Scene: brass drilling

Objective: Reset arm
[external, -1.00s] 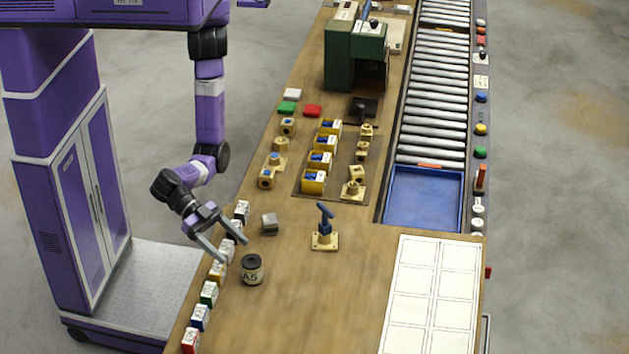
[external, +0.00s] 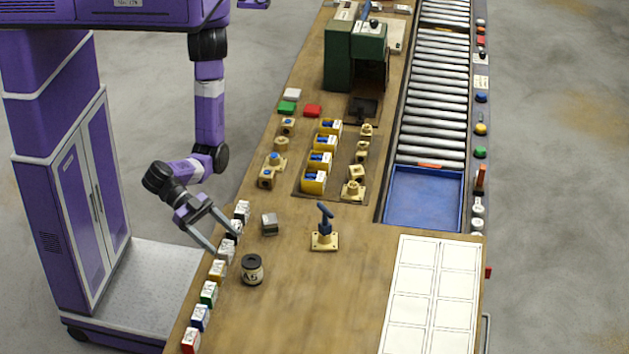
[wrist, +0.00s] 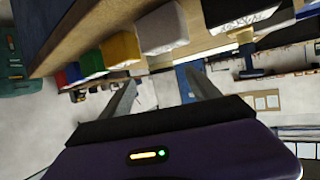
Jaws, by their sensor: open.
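My gripper (external: 226,242) is at the left edge of the wooden bench (external: 290,310), beside the row of small labelled blocks. Its two fingers are spread with nothing between them. In the wrist view my gripper (wrist: 160,95) also shows open and empty, with floor and background behind the fingers. A white block (wrist: 163,28), a yellow block (wrist: 120,48) and other coloured blocks line the bench edge there. My arm hangs from its purple column and is bent at the elbow.
A dark-lidded jar marked A5 (external: 252,270) and a small grey block (external: 269,223) stand near my gripper. A blue-handled fixture (external: 324,232) stands further right. A blue tray (external: 424,226) ends the roller conveyor (external: 434,95). The bench front is mostly clear.

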